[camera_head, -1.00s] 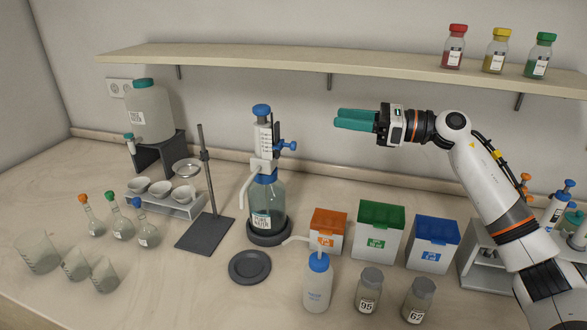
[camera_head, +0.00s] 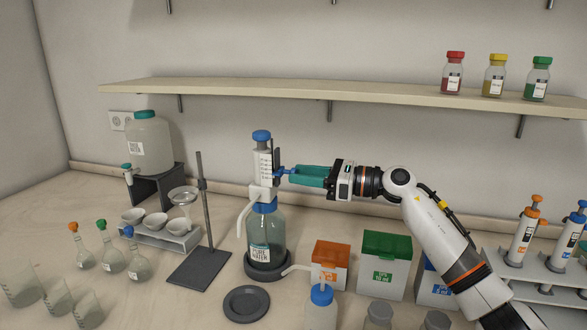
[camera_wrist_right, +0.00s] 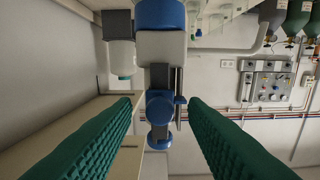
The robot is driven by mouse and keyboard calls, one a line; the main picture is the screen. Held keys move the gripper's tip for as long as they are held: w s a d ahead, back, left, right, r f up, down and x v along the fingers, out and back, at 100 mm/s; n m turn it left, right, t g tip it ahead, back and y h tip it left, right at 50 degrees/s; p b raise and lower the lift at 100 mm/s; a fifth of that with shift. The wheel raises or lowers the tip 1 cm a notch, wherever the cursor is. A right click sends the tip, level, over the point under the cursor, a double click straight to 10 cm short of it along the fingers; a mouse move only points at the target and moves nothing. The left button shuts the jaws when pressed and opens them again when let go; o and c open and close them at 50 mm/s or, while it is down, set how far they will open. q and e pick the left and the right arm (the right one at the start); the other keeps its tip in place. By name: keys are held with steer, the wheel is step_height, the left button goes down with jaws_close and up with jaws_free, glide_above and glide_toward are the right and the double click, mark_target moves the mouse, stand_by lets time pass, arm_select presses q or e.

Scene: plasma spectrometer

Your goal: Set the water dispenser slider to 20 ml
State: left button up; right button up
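The water dispenser (camera_head: 264,190) stands upright on a dark round base, with a blue cap on top and a clear bottle labelled pure water below. Its slider has a blue knob (camera_head: 283,172) on the right side of the white body. My right gripper (camera_head: 292,174) is level with the knob, its teal fingertips at or very near it. In the right wrist view, the blue knob (camera_wrist_right: 159,108) sits between the two spread teal fingers (camera_wrist_right: 160,104), with gaps on both sides. The slider's scale is too small to read. My left gripper is in neither view.
A wooden shelf (camera_head: 330,95) with several capped bottles runs above. A stand (camera_head: 207,225) and a dark round dish (camera_head: 246,304) are near the dispenser. Orange (camera_head: 330,265) and green-lidded (camera_head: 385,265) boxes stand below my right arm. A wash bottle (camera_head: 321,308) is in front.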

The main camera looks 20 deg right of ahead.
steer(key=shift+x, duration=1.35)
steer(key=shift+c, duration=0.6)
jaws_close()
steer(key=shift+r+p, duration=0.35)
steer(key=shift+r, duration=0.75)
steer(key=shift+o, duration=0.6)
jaws_free()
steer(key=shift+f, duration=0.1)
steer(key=b+v, duration=0.3)
steer(key=v, duration=0.9)
steer(key=shift+b, duration=0.3)
